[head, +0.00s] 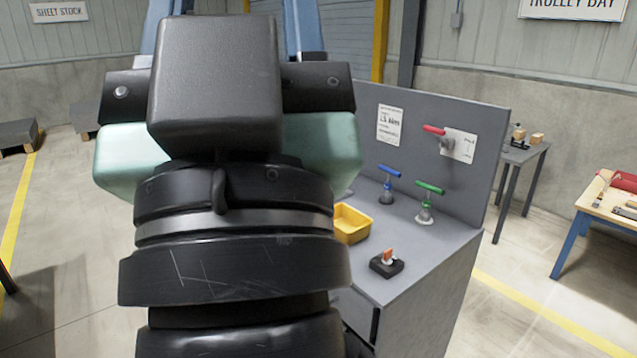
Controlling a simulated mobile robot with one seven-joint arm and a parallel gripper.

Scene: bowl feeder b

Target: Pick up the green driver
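The green driver (430,188) has a green T-shaped handle and stands upright on the right part of the grey workbench top (435,245). Its lower end is at a small light base with a green ring. A blue driver (389,172) of similar form stands to its left and a little further back. A red-handled driver (434,130) is at the bench's upright back panel. My arm's dark links fill the left and middle of the head view. My gripper is not seen, and no contact with the green driver shows.
A yellow bin (351,224) sits left of the green driver, partly behind my arm. A black block with an orange switch (386,264) is in front. The grey back panel (410,155) rises behind the drivers. A wooden-topped table (592,205) stands apart at right.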

